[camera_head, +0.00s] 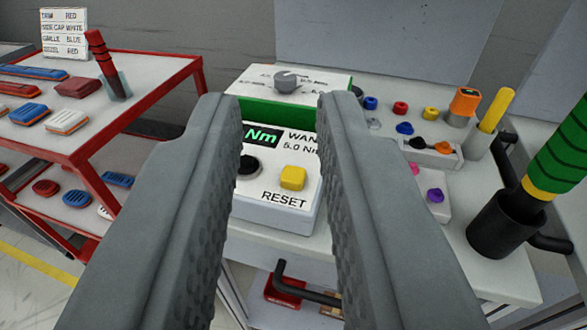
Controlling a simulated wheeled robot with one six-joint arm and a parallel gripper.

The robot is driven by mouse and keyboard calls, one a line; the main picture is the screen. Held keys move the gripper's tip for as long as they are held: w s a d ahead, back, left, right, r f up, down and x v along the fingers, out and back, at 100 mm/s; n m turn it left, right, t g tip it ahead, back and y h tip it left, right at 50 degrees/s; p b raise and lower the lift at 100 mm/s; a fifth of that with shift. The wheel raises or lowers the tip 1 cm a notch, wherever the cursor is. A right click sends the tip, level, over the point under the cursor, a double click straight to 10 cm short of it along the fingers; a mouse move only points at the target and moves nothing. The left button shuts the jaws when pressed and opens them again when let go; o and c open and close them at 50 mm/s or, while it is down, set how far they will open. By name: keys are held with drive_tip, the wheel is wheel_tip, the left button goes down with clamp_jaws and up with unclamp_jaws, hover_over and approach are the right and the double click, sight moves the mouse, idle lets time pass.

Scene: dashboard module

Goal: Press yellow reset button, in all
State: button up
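The yellow reset button (293,178) is a small raised square on the sloped front of a white control box (275,213), above the printed word RESET. It shows between the two fingers of my gripper (283,110). The gripper is open, with a wide gap and nothing between its fingers. The fingers reach forward on either side of the box in the picture. How far they are from the button is hard to tell. A black round knob (247,165) sits left of the button, partly hidden by the left finger. A green display (262,135) reading "Nm" is above it.
Behind the box is a white unit with a grey dial (287,82). Coloured caps (404,128) and a black holder (503,224) with a green-striped tool (558,160) stand right. A red-framed cart (150,105) with coloured parts is at left. A black bar (300,285) shows below.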

clamp_jaws()
idle(1.4)
